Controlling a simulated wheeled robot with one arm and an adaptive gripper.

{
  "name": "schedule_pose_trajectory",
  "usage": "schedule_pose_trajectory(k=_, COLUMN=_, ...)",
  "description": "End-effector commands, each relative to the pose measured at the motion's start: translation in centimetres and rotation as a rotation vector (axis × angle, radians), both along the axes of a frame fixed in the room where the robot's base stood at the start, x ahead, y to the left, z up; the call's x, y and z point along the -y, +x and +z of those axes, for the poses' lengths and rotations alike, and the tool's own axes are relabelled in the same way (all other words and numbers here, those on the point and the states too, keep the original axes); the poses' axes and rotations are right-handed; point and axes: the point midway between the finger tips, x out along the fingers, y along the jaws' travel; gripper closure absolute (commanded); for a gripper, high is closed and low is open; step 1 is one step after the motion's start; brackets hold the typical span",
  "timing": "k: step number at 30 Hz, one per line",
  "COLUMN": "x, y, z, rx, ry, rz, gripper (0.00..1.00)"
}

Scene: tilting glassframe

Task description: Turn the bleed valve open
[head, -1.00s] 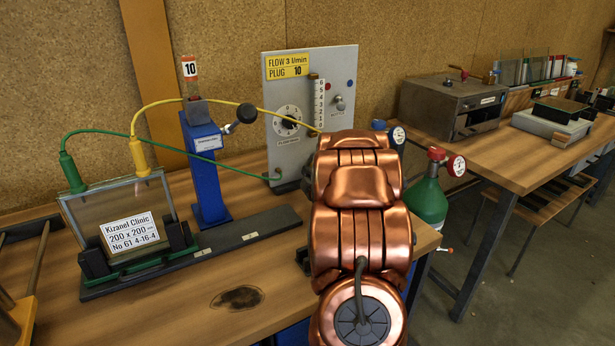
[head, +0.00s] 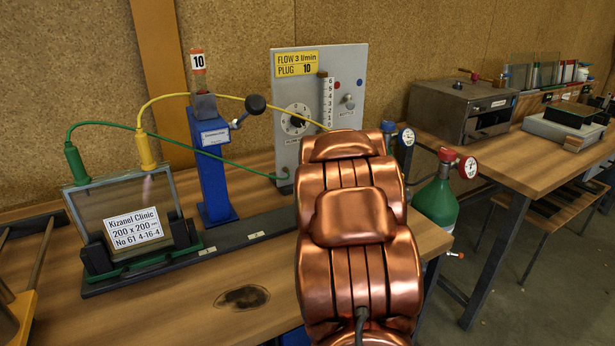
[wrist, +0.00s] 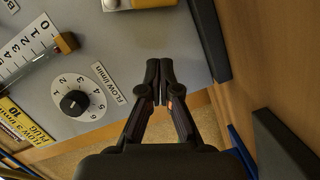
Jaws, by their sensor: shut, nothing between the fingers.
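My gripper (wrist: 159,82) is in the wrist view, its two black fingers together and empty in front of the grey panel (wrist: 165,30). My copper arm hides it in the head view. Near its left side are a black dial knob (wrist: 74,103) and a "FLOW l/min" label. I see no legible "bleed" label, so I cannot tell which part is the bleed valve. In the head view, a black ball-ended lever (head: 255,103) sticks out from the blue post (head: 213,170). A small knob (head: 348,101) sits on the panel (head: 355,62).
A glass frame (head: 90,207) stands in a dark holder at left, joined to yellow (head: 165,97) and green (head: 110,124) hoses. A green gas bottle (head: 437,205) with a gauge (head: 468,167) stands right of my arm. The front tabletop is mostly clear.

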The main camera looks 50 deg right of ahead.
Motion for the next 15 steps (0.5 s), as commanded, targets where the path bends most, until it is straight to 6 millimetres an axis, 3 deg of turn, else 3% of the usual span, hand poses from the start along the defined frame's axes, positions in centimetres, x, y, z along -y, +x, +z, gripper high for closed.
schedule_pose_trajectory(k=6, x=-1.4, y=-2.4, z=0.0, rx=-0.001, ry=-0.002, rz=-0.001, gripper=1.0)
schedule_pose_trajectory(k=15, x=-2.5, y=-4.3, z=0.0, rx=0.0, ry=0.0, rz=-0.001, gripper=1.0)
